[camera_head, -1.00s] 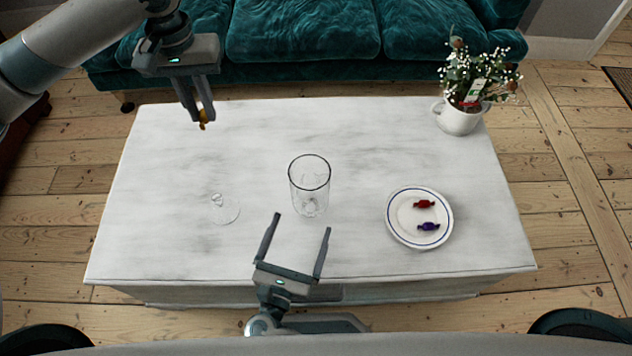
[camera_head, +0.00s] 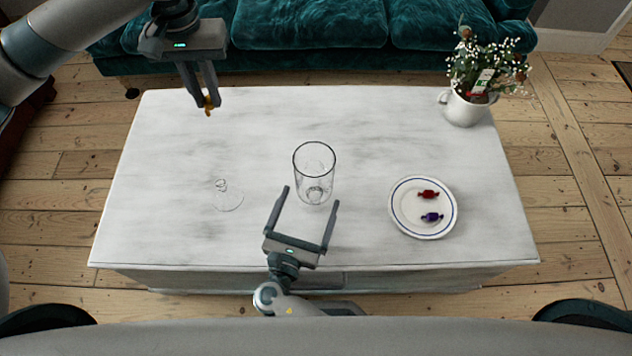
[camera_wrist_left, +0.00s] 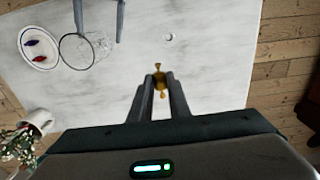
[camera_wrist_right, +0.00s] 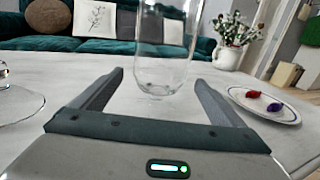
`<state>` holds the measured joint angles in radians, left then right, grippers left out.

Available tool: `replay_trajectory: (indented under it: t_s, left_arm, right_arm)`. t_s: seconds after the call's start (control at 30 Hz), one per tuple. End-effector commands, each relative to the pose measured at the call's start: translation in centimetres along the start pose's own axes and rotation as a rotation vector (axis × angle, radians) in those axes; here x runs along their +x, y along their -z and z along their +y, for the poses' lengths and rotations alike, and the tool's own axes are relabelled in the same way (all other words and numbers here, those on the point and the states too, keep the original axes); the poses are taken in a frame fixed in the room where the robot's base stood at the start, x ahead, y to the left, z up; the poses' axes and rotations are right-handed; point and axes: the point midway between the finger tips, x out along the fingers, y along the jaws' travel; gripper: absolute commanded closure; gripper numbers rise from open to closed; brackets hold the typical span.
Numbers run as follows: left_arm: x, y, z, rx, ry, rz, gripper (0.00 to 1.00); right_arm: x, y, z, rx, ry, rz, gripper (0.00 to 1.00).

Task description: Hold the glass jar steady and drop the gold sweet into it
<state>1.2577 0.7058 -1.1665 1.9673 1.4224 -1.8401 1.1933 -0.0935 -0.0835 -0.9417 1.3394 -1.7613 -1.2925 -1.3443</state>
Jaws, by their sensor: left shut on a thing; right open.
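The clear glass jar (camera_head: 315,172) stands upright and open near the middle of the white table; it shows ahead in the right wrist view (camera_wrist_right: 163,45). My left gripper (camera_head: 208,100) is shut on the gold sweet (camera_head: 208,108), held above the table's far left, apart from the jar. The sweet sticks out between the fingertips in the left wrist view (camera_wrist_left: 159,80). My right gripper (camera_head: 310,196) is open at the near side of the jar, its fingertips pointing toward it. The jar appears between the fingers but not gripped.
A glass lid (camera_head: 228,197) lies left of the jar. A blue-rimmed plate (camera_head: 410,226) to the right holds a red sweet (camera_head: 428,194) and a purple sweet (camera_head: 431,217). A potted plant (camera_head: 466,108) stands at the back right corner.

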Motion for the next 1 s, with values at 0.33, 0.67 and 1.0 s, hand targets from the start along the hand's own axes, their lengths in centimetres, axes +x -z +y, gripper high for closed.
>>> replay_trajectory:
  t_s: [0.33,0.67,1.0]
  left_arm:
    - [0.7,0.0,0.0,0.000,0.000,0.000,1.00]
    - [1.1,0.0,0.0,0.000,0.000,0.000,1.00]
    - [1.2,0.0,0.0,0.000,0.000,0.000,1.00]
  right_arm:
    - [4.4,0.1,0.0,-0.001,0.000,-0.001,0.07]
    - [7.3,0.1,0.0,-0.001,-0.001,0.000,0.07]
    - [7.8,0.0,0.0,-0.001,-0.001,0.001,0.07]
